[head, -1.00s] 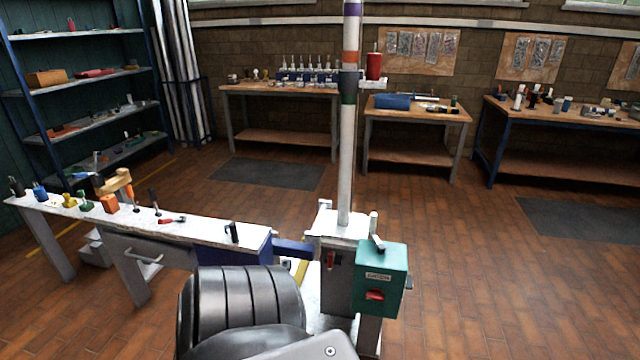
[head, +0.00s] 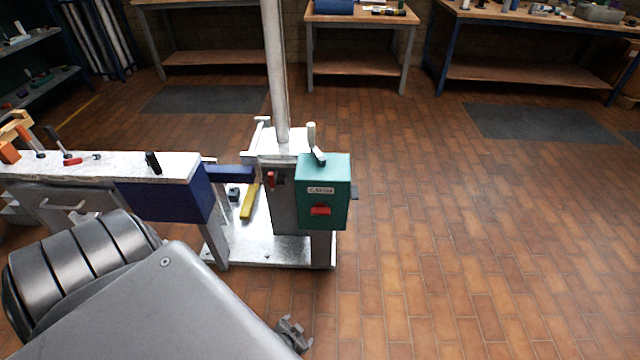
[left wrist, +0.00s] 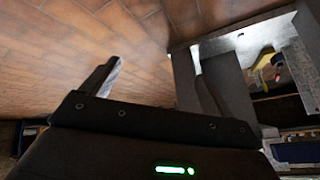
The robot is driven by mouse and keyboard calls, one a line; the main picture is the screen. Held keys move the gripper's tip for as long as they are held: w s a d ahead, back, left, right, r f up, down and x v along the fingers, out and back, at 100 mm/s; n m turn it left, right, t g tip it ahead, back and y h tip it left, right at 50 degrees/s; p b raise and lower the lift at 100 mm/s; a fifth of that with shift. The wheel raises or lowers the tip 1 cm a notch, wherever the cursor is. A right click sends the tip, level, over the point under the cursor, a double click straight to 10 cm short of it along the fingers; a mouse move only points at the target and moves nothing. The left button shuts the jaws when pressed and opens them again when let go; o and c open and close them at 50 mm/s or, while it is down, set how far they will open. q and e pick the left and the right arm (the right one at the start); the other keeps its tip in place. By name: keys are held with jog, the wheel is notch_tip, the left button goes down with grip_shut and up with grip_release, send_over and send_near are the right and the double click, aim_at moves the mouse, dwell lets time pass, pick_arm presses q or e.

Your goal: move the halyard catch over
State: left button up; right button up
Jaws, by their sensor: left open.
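A teal box (head: 323,192) is fixed on the right side of the mast stand, with a small label too blurred to read surely. A red catch lever (head: 320,211) sits in a dark slot on its front, below the label. My left gripper (head: 293,333) is low at the bottom of the head view, below the box and apart from it. In the left wrist view its two fingers (left wrist: 155,62) are spread and empty, with floor between them. The stand shows to their right there. My right gripper is out of view.
The white mast (head: 277,70) rises from the stand, whose base plate (head: 285,250) holds a yellow bar (head: 250,202). A narrow bench (head: 120,165) with tools adjoins at left. A red part (head: 270,180) sits on the post. Floor right of the box is clear.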

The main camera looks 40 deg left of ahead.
pick_arm(q)
jog(key=w+a+r+n+t+y+b, duration=0.1)
jog(key=w+r+t+b, duration=0.15)
jog(key=w, duration=0.55)
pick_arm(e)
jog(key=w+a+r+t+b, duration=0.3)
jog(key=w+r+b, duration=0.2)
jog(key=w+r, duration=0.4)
pick_arm(q)
jog(key=n+t+y+b, duration=0.5)
jog(key=n+y+b, duration=0.1)
jog(key=n+y, duration=0.1)
send_near(321, 214)
jog(key=b+x, duration=0.1)
jog(key=x, duration=0.7)
jog(key=shift+a, duration=0.1)
jog(key=shift+b+x, duration=0.35)
jog(key=shift+x, duration=0.45)
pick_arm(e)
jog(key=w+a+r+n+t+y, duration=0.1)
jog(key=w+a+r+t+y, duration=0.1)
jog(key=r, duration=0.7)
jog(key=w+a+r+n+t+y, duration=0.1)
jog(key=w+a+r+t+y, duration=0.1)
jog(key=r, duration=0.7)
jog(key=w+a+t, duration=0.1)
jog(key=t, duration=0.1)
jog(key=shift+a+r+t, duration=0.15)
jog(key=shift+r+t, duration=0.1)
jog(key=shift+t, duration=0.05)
